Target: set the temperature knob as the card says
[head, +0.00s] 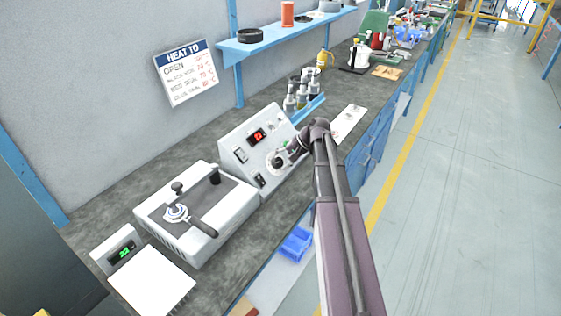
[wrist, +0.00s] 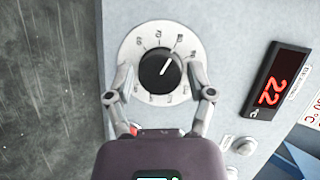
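The black temperature knob (wrist: 160,72) sits on a round white dial plate (wrist: 131,45) in the wrist view. Its white pointer line points up and slightly right; the dial numbers are rotated and hard to read. My gripper (wrist: 159,78) is open, with one finger on each side of the knob and visible gaps to it. A red display (wrist: 270,92) beside it reads 22. In the head view the knob (head: 279,162) is on a sloped control box (head: 236,147). The card (head: 186,74) on the wall is headed "HEAT TO", with several handwritten temperature lines too small to read surely.
A white machine with a lever (head: 160,222) stands left of the control box, and a scale (head: 150,280) is in front of it. Bottles (head: 301,92) stand behind the box. A white sheet (head: 346,122) lies on the bench to its right. A blue shelf (head: 290,32) hangs above.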

